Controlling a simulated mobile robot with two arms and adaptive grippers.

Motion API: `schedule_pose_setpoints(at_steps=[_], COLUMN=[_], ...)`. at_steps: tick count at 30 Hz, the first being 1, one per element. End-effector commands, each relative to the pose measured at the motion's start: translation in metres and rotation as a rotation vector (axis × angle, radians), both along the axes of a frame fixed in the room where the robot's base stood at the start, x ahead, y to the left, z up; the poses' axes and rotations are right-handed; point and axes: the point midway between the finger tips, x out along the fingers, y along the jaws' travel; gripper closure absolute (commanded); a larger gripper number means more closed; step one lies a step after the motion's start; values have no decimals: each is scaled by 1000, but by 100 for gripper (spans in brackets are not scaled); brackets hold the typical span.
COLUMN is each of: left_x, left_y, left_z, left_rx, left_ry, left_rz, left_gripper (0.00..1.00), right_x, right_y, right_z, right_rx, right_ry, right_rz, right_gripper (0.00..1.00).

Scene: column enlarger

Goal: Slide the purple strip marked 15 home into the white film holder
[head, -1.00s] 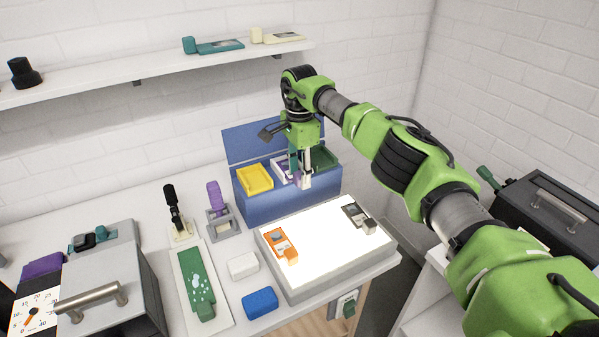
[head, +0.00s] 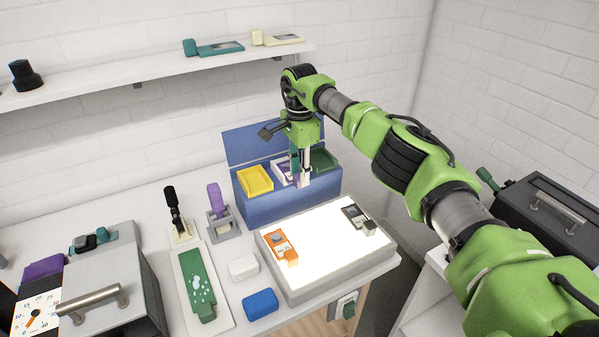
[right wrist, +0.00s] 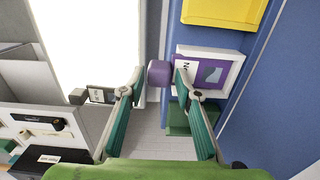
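The purple strip (right wrist: 222,70) lies in the white film holder (right wrist: 208,52), its purple knob (right wrist: 159,74) sticking out past the holder's edge. Part of the label shows; the number cannot be read. In the head view the strip and white holder (head: 278,173) are partly hidden behind my right gripper (head: 301,180). In the right wrist view the fingers of my right gripper (right wrist: 159,79) stand on either side of the knob, with a small gap visible, so it looks open. Whether the strip is fully seated I cannot tell. My left gripper is not in view.
The blue box (head: 255,209) carries the yellow holder (head: 250,188) and green holder (head: 325,160) on either side. In front is the lit panel (head: 318,245) with an orange strip (head: 276,240) and a black strip (head: 352,213). A second purple piece (head: 214,196) stands left.

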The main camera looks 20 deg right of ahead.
Motion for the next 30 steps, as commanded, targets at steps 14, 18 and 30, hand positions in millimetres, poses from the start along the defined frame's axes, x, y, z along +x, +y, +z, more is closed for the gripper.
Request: schedule_pose_setpoints(at_steps=[14,18,30], left_x=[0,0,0], left_y=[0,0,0], left_z=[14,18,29], left_rx=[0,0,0], left_ry=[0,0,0], left_rz=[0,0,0], left_gripper=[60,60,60], right_x=[0,0,0], right_y=[0,0,0], right_z=[21,27,43], right_rx=[0,0,-1], right_ry=[-1,-1,0], right_rz=[0,0,0], right_gripper=[69,69,69])
